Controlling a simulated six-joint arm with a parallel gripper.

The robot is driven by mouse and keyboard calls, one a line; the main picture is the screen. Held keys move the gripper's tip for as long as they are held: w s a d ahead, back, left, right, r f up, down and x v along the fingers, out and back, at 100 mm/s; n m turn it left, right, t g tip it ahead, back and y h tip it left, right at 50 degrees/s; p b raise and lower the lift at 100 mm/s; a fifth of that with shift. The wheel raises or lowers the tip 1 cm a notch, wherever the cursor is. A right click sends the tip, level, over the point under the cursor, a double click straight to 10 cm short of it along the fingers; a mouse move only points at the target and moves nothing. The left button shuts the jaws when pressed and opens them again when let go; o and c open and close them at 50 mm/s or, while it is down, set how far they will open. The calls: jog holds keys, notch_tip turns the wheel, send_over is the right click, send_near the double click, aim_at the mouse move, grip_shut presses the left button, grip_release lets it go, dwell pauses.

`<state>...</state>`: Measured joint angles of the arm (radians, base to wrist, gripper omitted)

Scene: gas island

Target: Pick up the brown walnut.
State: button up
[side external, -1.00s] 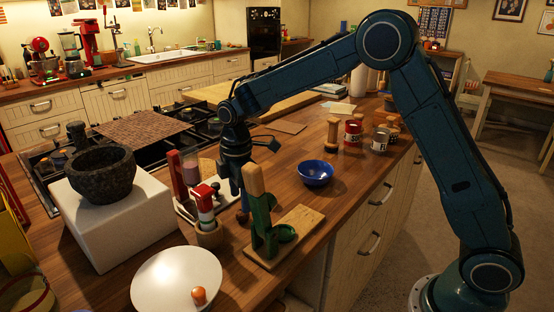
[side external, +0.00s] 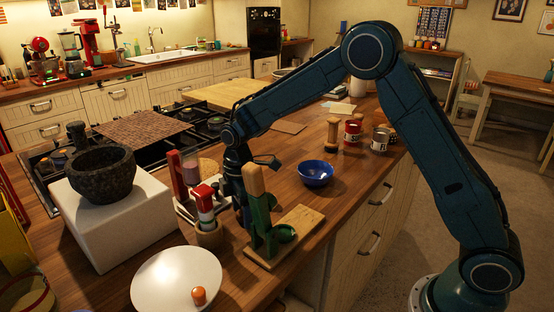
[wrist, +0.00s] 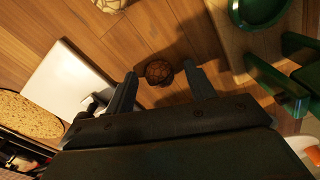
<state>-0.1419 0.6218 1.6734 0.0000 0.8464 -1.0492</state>
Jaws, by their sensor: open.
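The brown walnut (wrist: 158,72) lies on the wooden worktop in the wrist view, between and slightly beyond my fingertips. My gripper (wrist: 160,82) is open, with one finger on each side of the walnut and visible gaps to both. Nothing is held. In the side view my gripper (side external: 241,205) points down at the worktop, partly hidden behind a green and wooden device. The walnut is hidden in that view.
The green and wooden device (side external: 262,225) on its board (side external: 300,227) stands close by my gripper. A white board (wrist: 72,80) lies on the other side. A blue bowl (side external: 316,173), a white dish (side external: 165,275) and a mortar (side external: 102,175) are around.

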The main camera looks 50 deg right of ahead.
jog(key=c, duration=1)
jog(key=shift+r, duration=0.1)
notch_tip(320, 180, up, 20)
dwell(0.7)
